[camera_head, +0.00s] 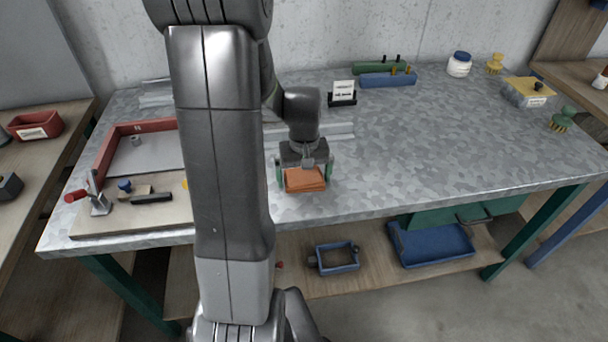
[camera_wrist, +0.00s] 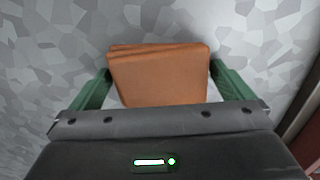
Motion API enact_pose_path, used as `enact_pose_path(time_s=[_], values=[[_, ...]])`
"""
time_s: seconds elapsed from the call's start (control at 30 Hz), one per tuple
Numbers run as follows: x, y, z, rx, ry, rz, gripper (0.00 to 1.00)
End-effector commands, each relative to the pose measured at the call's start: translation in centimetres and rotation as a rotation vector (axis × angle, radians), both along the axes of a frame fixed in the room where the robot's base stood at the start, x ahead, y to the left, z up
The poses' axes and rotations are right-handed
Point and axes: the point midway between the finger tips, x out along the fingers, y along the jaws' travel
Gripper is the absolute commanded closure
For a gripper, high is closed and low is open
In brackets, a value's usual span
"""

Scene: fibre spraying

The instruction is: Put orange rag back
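The orange rag (camera_head: 305,179) is a folded block lying on or just above the grey worktop, near its front edge. My gripper (camera_head: 305,174) is over it, pointing down, with one green finger on each side of the rag. In the wrist view, the rag (camera_wrist: 160,75) fills most of the space between the widely spread fingers of my gripper (camera_wrist: 160,72). The fingertips are very close to the rag's sides, and a narrow pale gap shows beside its lower left. Firm contact is not visible.
A wooden board (camera_head: 130,222) with a red-edged tray and small tools is at left, partly behind my arm. A small sign (camera_head: 343,93) and green and blue rolls (camera_head: 388,80) stand at the back. The worktop's right-hand middle is clear. Blue trays (camera_head: 435,246) sit on the lower shelf.

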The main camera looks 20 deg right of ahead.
Motion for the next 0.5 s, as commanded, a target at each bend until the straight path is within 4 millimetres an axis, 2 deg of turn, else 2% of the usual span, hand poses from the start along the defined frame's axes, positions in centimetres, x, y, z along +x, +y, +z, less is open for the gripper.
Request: enact_pose_path(time_s=[0.27, 0.37, 0.5], values=[[0.0, 0.0, 0.6, 0.000, -0.001, 0.000, 0.00], [0.1, 0.0, 1.9, -0.002, -0.004, 0.000, 0.00], [0.1, -0.1, 4.9, -0.004, -0.006, 0.000, 0.00]])
